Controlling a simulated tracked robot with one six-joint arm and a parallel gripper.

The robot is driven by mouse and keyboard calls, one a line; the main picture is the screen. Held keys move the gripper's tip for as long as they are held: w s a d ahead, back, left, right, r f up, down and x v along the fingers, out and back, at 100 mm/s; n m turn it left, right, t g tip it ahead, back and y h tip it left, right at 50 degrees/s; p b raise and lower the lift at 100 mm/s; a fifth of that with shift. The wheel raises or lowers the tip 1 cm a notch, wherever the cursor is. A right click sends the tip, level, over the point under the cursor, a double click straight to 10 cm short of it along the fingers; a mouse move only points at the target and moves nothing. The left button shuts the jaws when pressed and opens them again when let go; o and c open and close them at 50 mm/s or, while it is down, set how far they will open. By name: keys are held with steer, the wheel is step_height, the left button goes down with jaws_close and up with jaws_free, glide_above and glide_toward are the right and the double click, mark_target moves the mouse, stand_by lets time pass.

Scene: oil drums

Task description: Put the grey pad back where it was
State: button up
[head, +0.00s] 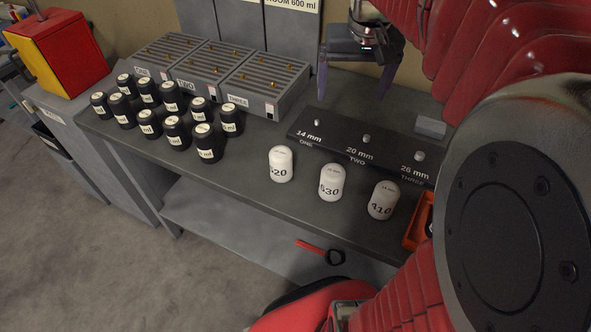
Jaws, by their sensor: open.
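A small light grey block (430,127), which looks like the grey pad, lies on the dark bench (250,176). It is at the back right, behind the right end of a black strip marked 14, 20 and 26 mm (340,148). My gripper (352,97) is open, fingers pointing down, with nothing visible between them. It is above the back of the bench, to the left of the grey pad and apart from it.
Three white numbered canisters (331,182) stand before the strip. Several black canisters (174,133) stand at the left, before three slotted grey trays (215,75). An orange holder (419,222) is at the right edge, partly hidden by my arm. A red-and-yellow box (62,55) is far left.

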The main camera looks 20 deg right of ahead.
steer(key=s+a+f+n+t, duration=0.1)
steer(key=s+a+f+n, duration=0.1)
steer(key=s+a, duration=0.4)
steer(key=s+a+f+n+t+y, duration=0.1)
steer(key=s+a+f+n, duration=0.1)
steer(key=s+a+f, duration=0.2)
steer(key=s+a, duration=0.3)
steer(key=a, duration=0.4)
steer(key=shift+a+n+t, duration=0.25)
steer(key=shift+n+t, duration=0.05)
steer(key=shift+t, duration=0.1)
steer(key=shift+f, duration=0.1)
steer(key=shift+c, duration=0.2)
